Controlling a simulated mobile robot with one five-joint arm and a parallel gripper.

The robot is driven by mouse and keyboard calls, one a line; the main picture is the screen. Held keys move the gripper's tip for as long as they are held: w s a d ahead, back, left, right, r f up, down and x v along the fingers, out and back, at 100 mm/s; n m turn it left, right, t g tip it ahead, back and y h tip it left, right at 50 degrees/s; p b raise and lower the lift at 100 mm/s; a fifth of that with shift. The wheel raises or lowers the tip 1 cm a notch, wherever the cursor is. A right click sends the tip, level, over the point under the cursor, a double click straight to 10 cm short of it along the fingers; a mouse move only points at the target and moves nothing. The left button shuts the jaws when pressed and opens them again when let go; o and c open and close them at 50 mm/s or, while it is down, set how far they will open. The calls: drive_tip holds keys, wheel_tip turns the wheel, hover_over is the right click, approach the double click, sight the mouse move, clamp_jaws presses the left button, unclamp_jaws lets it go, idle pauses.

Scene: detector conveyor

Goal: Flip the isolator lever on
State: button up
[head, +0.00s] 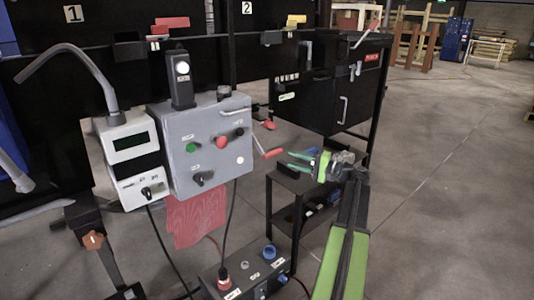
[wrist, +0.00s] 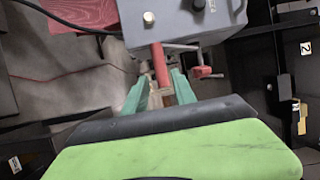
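The isolator lever appears to be the red-handled lever (head: 272,153) on the right side of the grey control box (head: 178,126). It slopes down and outward from the box. My gripper (head: 288,159) is just right of the red handle, with its teal fingers apart and pointing at it. In the wrist view the red handle (wrist: 160,66) reaches in between the tips of my open gripper (wrist: 160,84). A gap shows on both sides of the handle, so it does not look gripped. Whether a finger touches it I cannot tell.
A second red knob (head: 268,125) sticks out above the lever; a red-ended crank (wrist: 205,72) shows right of the handle in the wrist view. A white meter box (head: 130,145) stands left. A low black stand (head: 303,182) is below my gripper. Open floor lies right.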

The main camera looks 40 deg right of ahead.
drive_tip(key=x, duration=1.2)
drive_tip(key=shift+w+a, duration=0.15)
drive_tip(key=shift+w, duration=0.2)
clamp_jaws()
drive_tip(key=shift+f, duration=0.1)
idle(0.5)
